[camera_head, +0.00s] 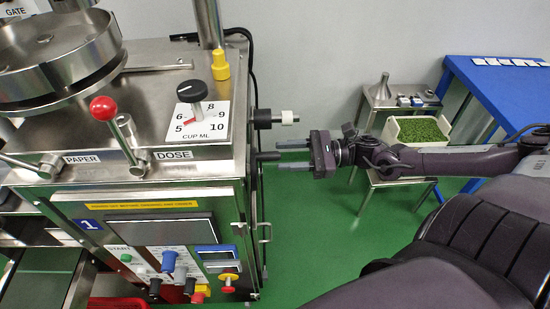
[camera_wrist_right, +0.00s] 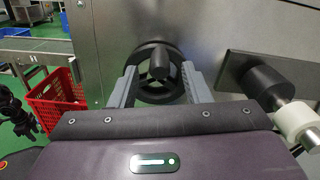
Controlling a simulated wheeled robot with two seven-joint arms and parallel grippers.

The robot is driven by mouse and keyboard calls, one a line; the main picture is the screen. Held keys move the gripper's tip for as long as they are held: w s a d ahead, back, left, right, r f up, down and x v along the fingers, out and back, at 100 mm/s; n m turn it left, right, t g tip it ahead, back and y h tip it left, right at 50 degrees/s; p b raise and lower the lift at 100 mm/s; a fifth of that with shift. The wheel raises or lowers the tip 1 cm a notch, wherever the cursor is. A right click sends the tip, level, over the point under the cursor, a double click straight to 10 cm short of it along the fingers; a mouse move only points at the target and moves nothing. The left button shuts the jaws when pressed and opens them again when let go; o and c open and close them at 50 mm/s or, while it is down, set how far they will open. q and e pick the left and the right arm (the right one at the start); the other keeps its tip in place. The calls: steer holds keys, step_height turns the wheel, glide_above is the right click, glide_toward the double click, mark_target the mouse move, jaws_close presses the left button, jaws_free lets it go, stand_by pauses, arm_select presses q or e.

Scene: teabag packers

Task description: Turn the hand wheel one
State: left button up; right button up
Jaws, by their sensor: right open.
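The hand wheel (camera_wrist_right: 160,92) is black, with spokes and a dark knob (camera_wrist_right: 159,64) that sticks out toward the right wrist camera. It is mounted on the side of the steel packing machine numbered 1. In the head view only its dark knob (camera_head: 267,156) shows clearly at the machine's right side. My right gripper (camera_head: 281,156) is open in front of the wheel. Its two grey fingers lie on either side of the knob in the wrist view (camera_wrist_right: 159,72), with gaps between. I cannot tell whether the fingertips touch the rim. My left gripper is not in view.
The machine (camera_head: 140,180) carries a dose dial (camera_head: 192,91) and a red-ball lever (camera_head: 103,108). A crate of green leaves (camera_head: 387,137) stands at right.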

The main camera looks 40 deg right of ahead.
mark_target(275, 156)
steer(key=x, duration=0.3)
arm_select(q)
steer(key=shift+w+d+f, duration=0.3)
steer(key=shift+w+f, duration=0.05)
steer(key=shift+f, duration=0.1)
arm_select(e)
steer(key=shift+w+a, duration=0.1)
jaws_close()
arm_select(q)
steer(key=shift+b, duration=0.3)
arm_select(e)
steer(key=shift+w+m, duration=0.1)
steer(key=shift+m, duration=0.2)
